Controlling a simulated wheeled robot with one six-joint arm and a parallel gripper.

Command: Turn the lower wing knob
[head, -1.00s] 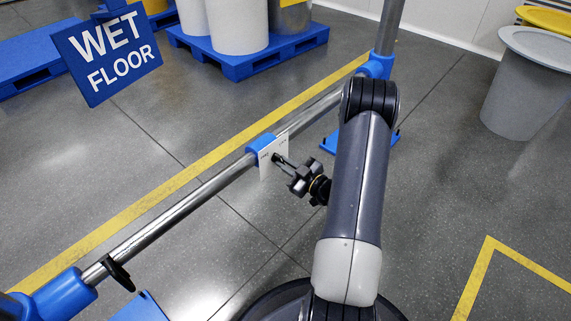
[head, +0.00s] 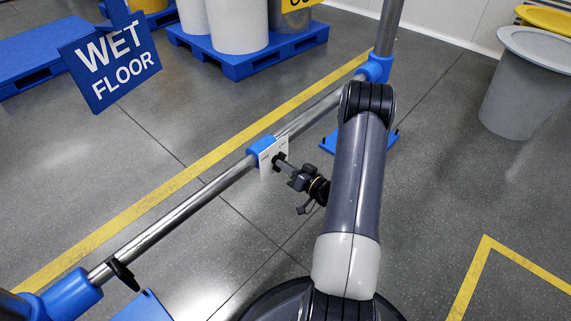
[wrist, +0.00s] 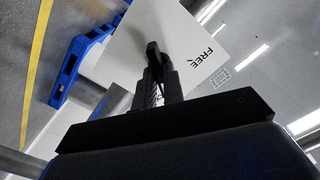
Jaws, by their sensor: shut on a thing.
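The black wing knob (head: 279,159) stands on a small white plate (head: 267,161) at the blue clamp (head: 261,145) on the metal rail. In the wrist view the knob (wrist: 153,50) shows as a dark wing in front of the plate (wrist: 180,25), which carries the word FREE and a small tick mark. My gripper (head: 285,163) is shut on the knob; its fingers (wrist: 159,73) meet the wing. The fingers hide part of the knob, and its exact angle is hard to tell.
The metal rail (head: 185,209) runs diagonally across the floor, with another black handle (head: 123,274) at its lower left. A WET FLOOR sign (head: 110,63) hangs at upper left. A blue pallet (head: 245,62) and grey bin (head: 528,90) stand behind.

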